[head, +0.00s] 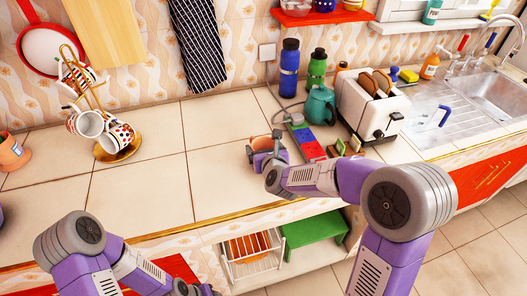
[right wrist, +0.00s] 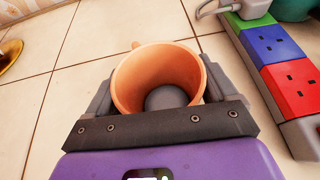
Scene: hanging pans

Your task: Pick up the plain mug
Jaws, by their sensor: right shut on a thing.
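The plain mug (head: 262,143) is orange and stands on the tiled counter or close above it; I cannot tell which. My right gripper (head: 264,152) is shut on it, with one finger on each side. In the right wrist view the mug (right wrist: 130,82) is upright between the fingers, open at the top, with a small handle stub at its far left rim. Its lower part is hidden by the gripper body.
A power strip (head: 306,142), a teal kettle (head: 320,106) and a toaster (head: 372,104) are right of the mug. Blue (head: 289,70) and green (head: 316,70) bottles stand behind. A mug tree (head: 118,150) with several mugs is at left. The counter between is clear.

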